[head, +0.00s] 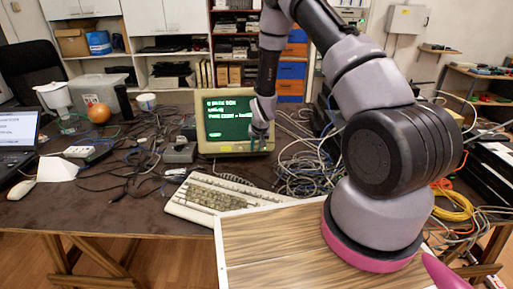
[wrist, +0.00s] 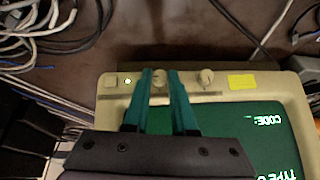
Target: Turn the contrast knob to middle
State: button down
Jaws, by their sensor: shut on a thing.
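The old beige monitor (head: 202,140) with a green text screen (head: 228,120) stands on the desk. In the wrist view its front edge (wrist: 108,92) shows upside down, with two small round knobs. One knob (wrist: 160,77) sits between the fingertips of my gripper (wrist: 160,74). The other knob (wrist: 206,77) is free, just to the right. My teal fingers are shut on the first knob, one on each side. No lettering by the knobs is readable, so I cannot tell which is contrast. In the head view my gripper (head: 260,136) is at the monitor's lower right corner, its fingertips hard to see.
A yellow label (wrist: 242,82), a small lit lamp (wrist: 127,81) and a square button (wrist: 111,80) are on the same monitor edge. A beige keyboard (head: 215,198) lies in front. Tangled cables (head: 305,165) lie to the right, and a grey box (head: 180,151) stands left.

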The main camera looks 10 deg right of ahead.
jog(key=n+h, duration=0.1)
jog(key=h, duration=0.1)
jog(key=a+n+h, duration=0.1)
jog(key=h, duration=0.1)
jog(key=n+h, duration=0.2)
jog(key=h, duration=0.1)
jog(key=shift+a+f+n, duration=0.25)
jog(key=shift+a+n, duration=0.05)
jog(key=shift+n, duration=0.1)
jog(key=n+h, duration=0.1)
jog(key=n+t+h, duration=0.1)
jog(key=n+h, duration=0.1)
jog(key=h, duration=0.1)
jog(key=shift+a+f, duration=0.2)
jog(key=shift+f, duration=0.1)
jog(key=shift+s+f+n+t+h, duration=0.1)
jog(key=shift+f+n+t+h, duration=0.1)
jog(key=shift+n+t+h, duration=0.8)
jog(key=shift+d+n, duration=0.1)
jog(key=shift+n, duration=0.2)
jog(key=c, duration=0.7)
grip_release()
jog(key=v, duration=1.1)
jog(key=shift+f, duration=0.2)
